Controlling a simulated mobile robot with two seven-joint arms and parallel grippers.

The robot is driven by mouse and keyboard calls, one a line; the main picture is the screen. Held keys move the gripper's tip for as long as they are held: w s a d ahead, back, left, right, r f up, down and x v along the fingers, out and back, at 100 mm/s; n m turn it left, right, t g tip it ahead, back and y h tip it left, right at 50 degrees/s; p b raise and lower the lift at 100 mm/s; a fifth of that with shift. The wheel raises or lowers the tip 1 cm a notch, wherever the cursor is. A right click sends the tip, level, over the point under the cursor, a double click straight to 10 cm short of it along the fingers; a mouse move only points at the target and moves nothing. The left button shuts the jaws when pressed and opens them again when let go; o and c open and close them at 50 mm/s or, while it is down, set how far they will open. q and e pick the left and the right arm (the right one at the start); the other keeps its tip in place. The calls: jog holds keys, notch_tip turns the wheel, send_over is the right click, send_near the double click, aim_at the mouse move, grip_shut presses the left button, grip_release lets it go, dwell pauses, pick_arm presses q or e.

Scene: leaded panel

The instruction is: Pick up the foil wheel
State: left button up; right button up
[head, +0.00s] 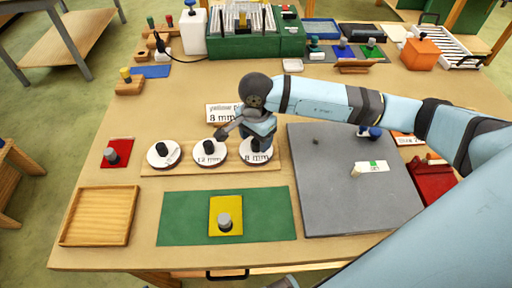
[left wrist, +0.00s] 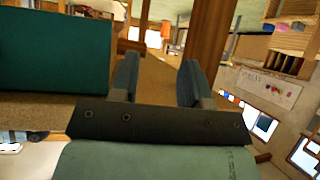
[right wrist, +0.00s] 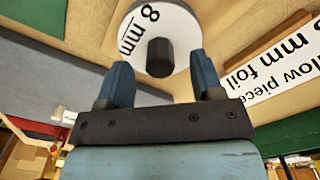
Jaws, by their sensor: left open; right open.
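Three round white foil wheels with dark knobs sit in a row on a wooden board (head: 150,171). The left wheel (head: 155,161) has a label I cannot read. The middle wheel (head: 210,158) reads 12 mm. The right wheel (head: 257,156) reads 8 mm and also shows in the right wrist view (right wrist: 183,27). My right gripper (head: 260,140) is open above the 8 mm wheel; in the right wrist view its fingers (right wrist: 161,75) stand either side of the wheel's dark knob (right wrist: 160,57). My left gripper (left wrist: 157,80) is open and empty, away from the wheels.
A card (head: 222,112) behind the wheels reads yellow piece, 8 mm foil. A green mat (head: 175,218) with a yellow piece (head: 226,207) lies in front. A wooden tray (head: 98,215) is at left. A grey board (head: 330,190) lies right, under my right arm.

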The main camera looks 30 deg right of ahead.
aim_at(256, 141)
jog(key=shift+f, duration=1.25)
jog(key=c, duration=1)
jog(key=shift+o, duration=0.2)
jog(key=shift+r, duration=0.1)
notch_tip(256, 141, up, 20)
jog(key=b, duration=0.1)
jog(key=shift+b, duration=0.4)
